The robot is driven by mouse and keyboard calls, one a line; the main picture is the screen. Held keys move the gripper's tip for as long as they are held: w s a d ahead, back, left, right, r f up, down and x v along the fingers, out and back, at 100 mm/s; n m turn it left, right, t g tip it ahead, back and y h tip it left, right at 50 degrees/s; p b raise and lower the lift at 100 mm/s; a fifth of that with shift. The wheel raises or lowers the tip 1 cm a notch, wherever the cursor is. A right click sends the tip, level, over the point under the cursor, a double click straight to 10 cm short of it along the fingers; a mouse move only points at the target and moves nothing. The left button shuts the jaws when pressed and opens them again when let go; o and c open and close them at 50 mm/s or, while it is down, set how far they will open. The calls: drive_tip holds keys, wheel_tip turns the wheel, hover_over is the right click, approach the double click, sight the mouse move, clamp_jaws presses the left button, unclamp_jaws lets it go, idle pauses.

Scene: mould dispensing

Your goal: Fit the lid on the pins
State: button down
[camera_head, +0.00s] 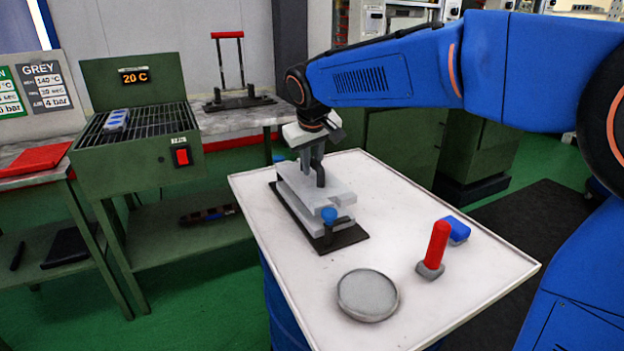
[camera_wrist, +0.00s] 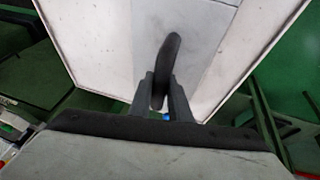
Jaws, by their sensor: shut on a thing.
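My gripper (camera_head: 314,167) is shut on the dark curved handle (camera_head: 320,177) on top of the light grey lid (camera_head: 335,190). In the wrist view my gripper (camera_wrist: 164,108) has its two fingers around the handle (camera_wrist: 166,62), with the grey lid (camera_wrist: 195,45) beyond it. The lid is above the grey lower mould block (camera_head: 310,217), roughly in line with it. The block is on a black base plate (camera_head: 350,236) with a blue-knobbed clamp (camera_head: 329,215) at its near end. The pins are hidden, and I cannot tell whether the lid is fully seated.
A green heater with a grill (camera_head: 140,125) and a press stand (camera_head: 238,101) are at the left.

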sight(312, 177)
drive_tip(key=shift+f, duration=2)
drive_tip(key=shift+f, duration=0.1)
drive_tip(key=c, duration=1.6)
unclamp_jaws()
drive_tip(key=shift+c, duration=0.2)
drive_tip(key=v, duration=1.2)
